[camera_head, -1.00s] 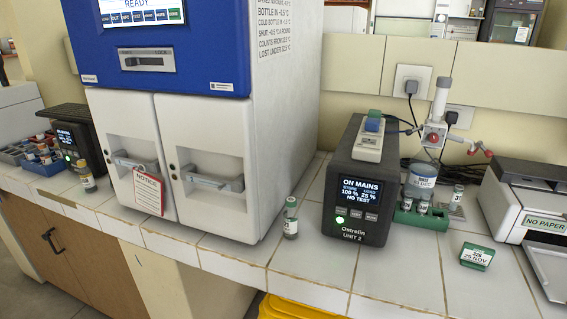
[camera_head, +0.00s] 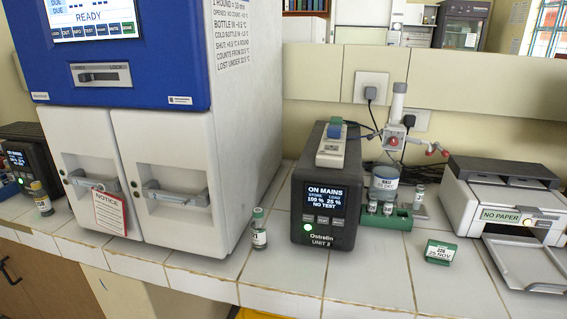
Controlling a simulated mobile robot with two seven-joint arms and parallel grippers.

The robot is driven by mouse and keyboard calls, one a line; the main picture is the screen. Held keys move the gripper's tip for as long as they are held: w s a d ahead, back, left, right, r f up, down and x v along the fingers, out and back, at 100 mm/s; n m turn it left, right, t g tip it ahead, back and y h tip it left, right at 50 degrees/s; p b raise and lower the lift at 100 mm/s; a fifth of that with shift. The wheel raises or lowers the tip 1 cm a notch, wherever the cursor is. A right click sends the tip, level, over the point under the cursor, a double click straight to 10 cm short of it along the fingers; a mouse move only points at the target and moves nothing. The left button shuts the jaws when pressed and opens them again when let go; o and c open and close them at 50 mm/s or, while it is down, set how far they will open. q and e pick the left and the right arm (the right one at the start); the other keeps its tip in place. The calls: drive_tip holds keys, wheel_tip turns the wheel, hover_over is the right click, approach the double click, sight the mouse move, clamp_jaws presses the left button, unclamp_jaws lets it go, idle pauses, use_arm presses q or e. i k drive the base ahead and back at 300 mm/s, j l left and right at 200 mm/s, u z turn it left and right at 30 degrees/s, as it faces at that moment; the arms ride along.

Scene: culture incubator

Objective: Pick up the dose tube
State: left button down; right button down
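No tube is labelled plainly as the dose tube. A small glass vial with a green cap (camera_head: 259,229) stands upright on the tiled bench between the incubator and the dark power unit. A vial with a dark yellowish cap (camera_head: 41,199) stands at the far left, by the incubator. Several small vials (camera_head: 380,208) sit in a green rack (camera_head: 399,222) right of the power unit. Another small vial (camera_head: 419,197) stands just behind the rack's right end. Their labels are too small to read. Neither of my grippers is in view.
The white and blue incubator (camera_head: 166,60) has both lower doors shut and a notice (camera_head: 110,212) hanging on a handle. The power unit (camera_head: 325,225), a green date block (camera_head: 440,251) and a printer (camera_head: 500,205) stand on the bench. The front bench right of the power unit is mostly clear.

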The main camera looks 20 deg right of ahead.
sight(420, 189)
drive_tip(key=z, duration=1.35)
drive_tip(key=i+l, duration=0.1)
drive_tip(key=l, duration=0.7)
drive_tip(key=i+l, duration=0.15)
drive_tip(key=l, duration=0.25)
drive_tip(key=i+l, duration=0.1)
drive_tip(key=l, duration=0.3)
